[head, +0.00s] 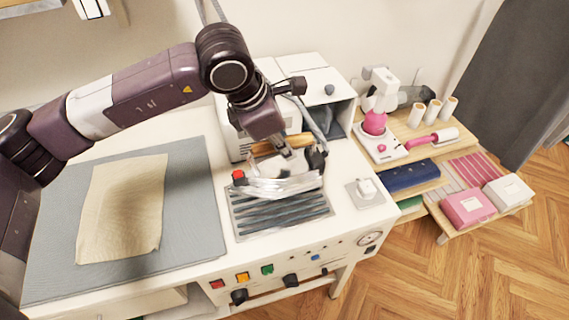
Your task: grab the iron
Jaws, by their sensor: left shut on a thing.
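The iron (262,188) has a pale, glassy-looking body, a red knob at its left end and a wooden handle (268,147). It is over a dark ribbed rest (285,213) on the white ironing station; whether it touches the rest is hard to tell. My left gripper (285,150) reaches down from above and is shut on the iron at its handle. The gripper and arm hide part of the handle. My right gripper is not in view.
A beige cloth (122,208) lies on a grey pad (50,270) to the left. A white boxy unit (312,75) stands behind the iron. A wooden shelf (425,128) with a sewing machine (382,88) and thread spools is to the right. Buttons and knobs line the station's front.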

